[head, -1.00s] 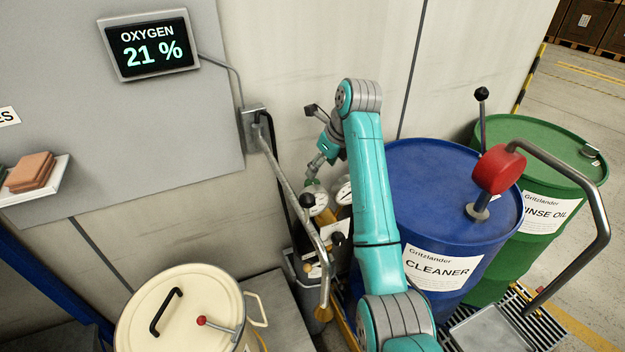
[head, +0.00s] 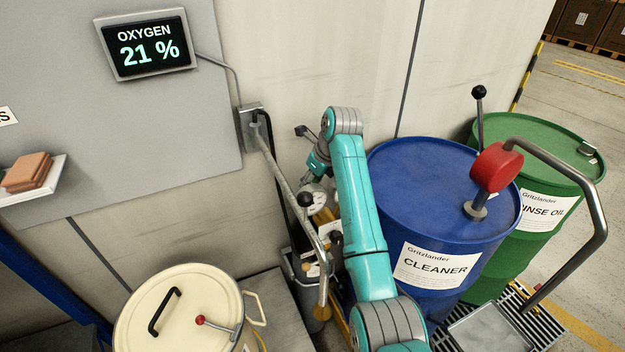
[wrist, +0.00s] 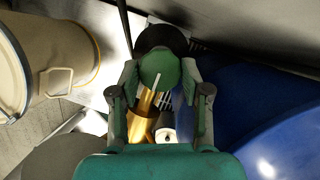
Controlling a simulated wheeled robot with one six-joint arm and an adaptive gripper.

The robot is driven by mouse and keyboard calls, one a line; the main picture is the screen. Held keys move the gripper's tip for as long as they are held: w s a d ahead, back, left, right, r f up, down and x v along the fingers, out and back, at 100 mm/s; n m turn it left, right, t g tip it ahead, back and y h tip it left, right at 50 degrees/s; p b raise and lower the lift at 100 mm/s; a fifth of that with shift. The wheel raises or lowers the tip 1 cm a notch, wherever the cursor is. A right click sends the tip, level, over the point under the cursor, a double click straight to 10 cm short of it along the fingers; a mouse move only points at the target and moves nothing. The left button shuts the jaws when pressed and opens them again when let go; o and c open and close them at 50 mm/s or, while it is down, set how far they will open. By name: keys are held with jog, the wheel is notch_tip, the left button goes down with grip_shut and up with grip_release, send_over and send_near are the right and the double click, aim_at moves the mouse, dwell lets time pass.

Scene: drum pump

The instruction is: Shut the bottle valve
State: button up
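The bottle valve's round green handwheel (wrist: 160,68) shows in the wrist view, above a brass-coloured valve body (wrist: 143,115). My gripper (wrist: 160,74) has one finger on each side of the handwheel. The fingertips lie very close to its rim, and I cannot tell whether they press on it. In the head view my gripper (head: 316,168) is low by the wall, over the bottle's gauges, left of the blue drum. The handwheel is hidden there, and a white gauge (head: 312,196) shows just below.
A blue cleaner drum (head: 430,190) stands right of my arm, with a green drum (head: 545,150) behind it. A slanted metal pipe (head: 283,185) with a black knob passes left of the gripper. A cream lidded drum (head: 180,315) stands front left. The oxygen display (head: 148,44) reads 21 %.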

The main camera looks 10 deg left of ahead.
jog(key=c, duration=0.5)
jog(key=shift+n, duration=0.3)
jog(key=n+g, duration=0.1)
jog(key=n, duration=0.1)
jog(key=n+g, duration=0.1)
jog(key=n, duration=0.2)
jog(key=shift+w+d+n+y, duration=0.1)
jog(key=shift+w+n+y, duration=0.1)
jog(key=shift+n+y, duration=0.1)
jog(key=n+g, duration=0.1)
jog(key=n, duration=0.2)
jog(key=n+g, duration=0.1)
jog(key=n, duration=0.2)
jog(key=shift+w+g, duration=0.2)
jog(key=shift+g, duration=0.2)
jog(key=o, duration=1.2)
jog(key=shift+c, duration=0.2)
